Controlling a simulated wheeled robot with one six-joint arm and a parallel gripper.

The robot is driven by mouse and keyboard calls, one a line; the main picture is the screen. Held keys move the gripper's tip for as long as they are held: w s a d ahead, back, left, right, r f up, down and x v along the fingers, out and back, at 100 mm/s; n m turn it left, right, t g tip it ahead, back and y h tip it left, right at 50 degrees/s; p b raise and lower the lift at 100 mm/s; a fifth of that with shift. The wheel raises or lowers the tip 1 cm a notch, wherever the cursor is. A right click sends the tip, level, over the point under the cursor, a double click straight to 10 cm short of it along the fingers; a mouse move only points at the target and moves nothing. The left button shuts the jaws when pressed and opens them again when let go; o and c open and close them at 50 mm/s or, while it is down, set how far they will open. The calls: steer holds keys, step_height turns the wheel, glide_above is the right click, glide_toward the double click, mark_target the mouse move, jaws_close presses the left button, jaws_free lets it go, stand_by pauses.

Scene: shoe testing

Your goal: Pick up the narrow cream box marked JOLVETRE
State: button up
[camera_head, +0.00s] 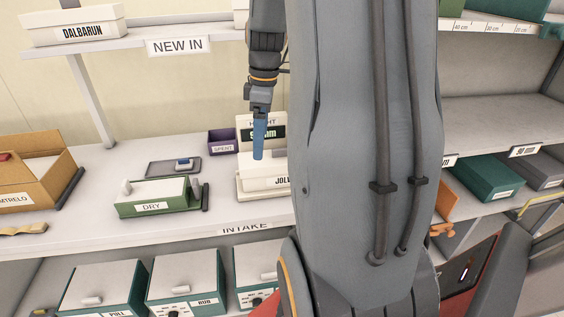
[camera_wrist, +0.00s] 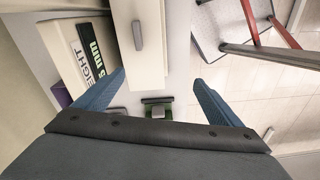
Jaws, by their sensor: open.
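The narrow cream box (camera_head: 256,179) stands on the intake shelf; only the start of its label, "JOL", shows before my arm hides the rest. In the wrist view the cream box (camera_wrist: 151,60) has a grey handle on its face and runs up out of the top of the picture. My gripper (camera_head: 259,150) has blue fingers and is above or in front of the box in the head view. In the wrist view my gripper (camera_wrist: 159,78) is open, its fingertips on either side of the box's end. I cannot tell how far the tips are from it.
A height gauge (camera_head: 250,122) with a dark "mm" display stands just behind the box. A purple SPENT bin (camera_head: 221,142), a green DRY box (camera_head: 157,198) and a dark tray (camera_head: 173,167) are to the left. The upper NEW IN shelf (camera_head: 160,34) is overhead.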

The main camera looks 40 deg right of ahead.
step_height(320, 180, up, 3)
steer(key=n, duration=0.2)
glide_above(281, 149)
steer(key=shift+a+f+p, duration=0.1)
steer(key=shift+f+p, duration=0.05)
steer(key=shift+p, duration=0.3)
steer(key=shift+d+f, duration=0.1)
steer(key=shift+d, duration=0.1)
steer(key=shift+n, duration=0.3)
step_height(281, 149, down, 9)
steer(key=shift+a+f+p, duration=0.1)
steer(key=shift+f+p, duration=0.1)
steer(key=shift+p, duration=0.95)
steer(key=shift+w+a+f+p, duration=0.15)
steer(key=shift+f+p, duration=0.2)
steer(key=shift+f, duration=1.1)
steer(key=shift+w+a+f+p, duration=0.1)
steer(key=shift+f+p, duration=0.25)
steer(key=shift+f, duration=1.05)
steer(key=c, duration=1.5)
